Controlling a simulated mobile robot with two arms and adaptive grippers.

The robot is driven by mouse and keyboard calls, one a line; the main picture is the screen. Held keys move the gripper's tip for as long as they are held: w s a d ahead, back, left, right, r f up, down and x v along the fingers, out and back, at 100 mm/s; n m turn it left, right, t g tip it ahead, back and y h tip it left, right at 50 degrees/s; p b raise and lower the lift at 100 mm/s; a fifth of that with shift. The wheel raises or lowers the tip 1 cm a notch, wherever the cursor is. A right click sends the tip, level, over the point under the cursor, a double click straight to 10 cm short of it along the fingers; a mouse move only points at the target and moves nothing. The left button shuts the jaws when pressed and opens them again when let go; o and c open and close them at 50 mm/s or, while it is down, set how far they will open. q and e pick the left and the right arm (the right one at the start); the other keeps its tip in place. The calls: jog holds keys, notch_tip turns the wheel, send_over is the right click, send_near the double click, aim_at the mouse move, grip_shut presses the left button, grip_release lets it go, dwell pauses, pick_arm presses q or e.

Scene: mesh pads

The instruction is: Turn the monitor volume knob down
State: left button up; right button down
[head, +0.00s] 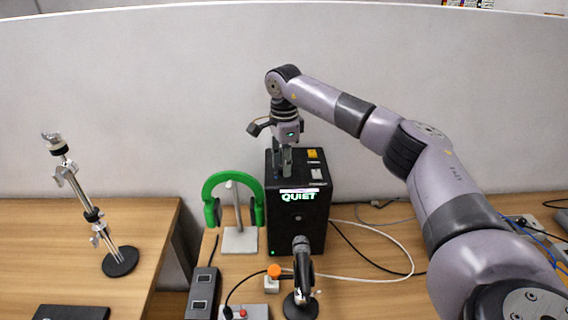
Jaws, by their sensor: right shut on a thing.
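The monitor (310,229) is a black upright box on the right desk, with a small screen reading "QUIET" on its front. My right gripper (284,168) reaches down from above onto the left part of its top face. Its fingers are shut on the volume knob there. The knob is mostly hidden between the fingers, so its turn angle cannot be told. My left gripper is out of view.
Green headphones (215,189) hang on a stand left of the monitor. A black microphone (302,265) and a small box with an orange top (274,271) stand in front. Cables lie to the right. A chrome stand (87,205) is on the left desk.

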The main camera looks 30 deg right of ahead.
jog(key=n, duration=0.4)
jog(key=shift+w+r+n, duration=0.1)
jog(key=shift+n, duration=0.2)
jog(key=n, duration=0.3)
jog(key=shift+w+n, duration=0.1)
jog(key=shift+n, duration=0.3)
jog(key=n, duration=0.4)
jog(key=shift+a+n, duration=0.1)
jog(key=shift+n, duration=2)
jog(key=c, duration=1.3)
grip_release()
